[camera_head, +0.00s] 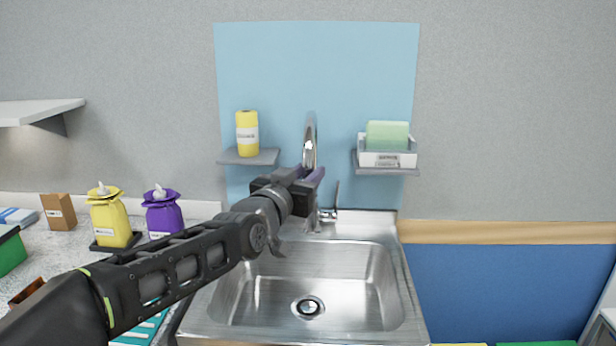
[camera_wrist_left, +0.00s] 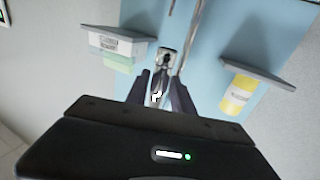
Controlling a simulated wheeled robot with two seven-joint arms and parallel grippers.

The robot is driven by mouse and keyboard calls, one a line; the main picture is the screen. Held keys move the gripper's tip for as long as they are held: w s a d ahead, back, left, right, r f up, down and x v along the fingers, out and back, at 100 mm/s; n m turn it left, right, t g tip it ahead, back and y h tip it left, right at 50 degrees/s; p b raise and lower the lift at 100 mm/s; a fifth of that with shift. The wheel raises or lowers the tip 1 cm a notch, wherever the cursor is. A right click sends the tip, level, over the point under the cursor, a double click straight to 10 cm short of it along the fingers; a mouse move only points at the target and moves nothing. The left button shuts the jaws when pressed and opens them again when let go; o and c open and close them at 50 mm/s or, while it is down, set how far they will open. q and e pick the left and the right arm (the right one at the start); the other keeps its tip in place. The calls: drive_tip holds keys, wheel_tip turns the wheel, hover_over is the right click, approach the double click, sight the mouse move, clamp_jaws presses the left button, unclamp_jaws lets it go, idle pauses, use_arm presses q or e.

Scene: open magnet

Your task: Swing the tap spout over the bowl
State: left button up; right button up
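The chrome tap (camera_head: 310,140) stands behind the sink in front of the blue panel, with its curved spout rising high. The steel bowl (camera_head: 255,290) lies in front of it and looks empty. My left gripper (camera_head: 314,178) is raised in front of the tap, hiding part of it. In the left wrist view, which is upside down, the left gripper's fingers (camera_wrist_left: 160,92) are apart, with the spout (camera_wrist_left: 165,62) showing between them. I cannot tell whether they touch it. My right gripper is out of view.
Small shelves flank the tap: one holds a yellow can (camera_head: 247,134), the other a white box with a green block (camera_head: 387,135). The tap lever (camera_head: 335,200) is right of the gripper.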

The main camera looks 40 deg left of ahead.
use_arm(q)
drive_tip(key=shift+o, duration=1.1)
drive_tip(key=shift+d+f, duration=0.1)
drive_tip(key=b+v, duration=0.1)
drive_tip(key=v, duration=0.6)
drive_tip(key=shift+s, duration=0.4)
drive_tip(key=shift+d, duration=0.1)
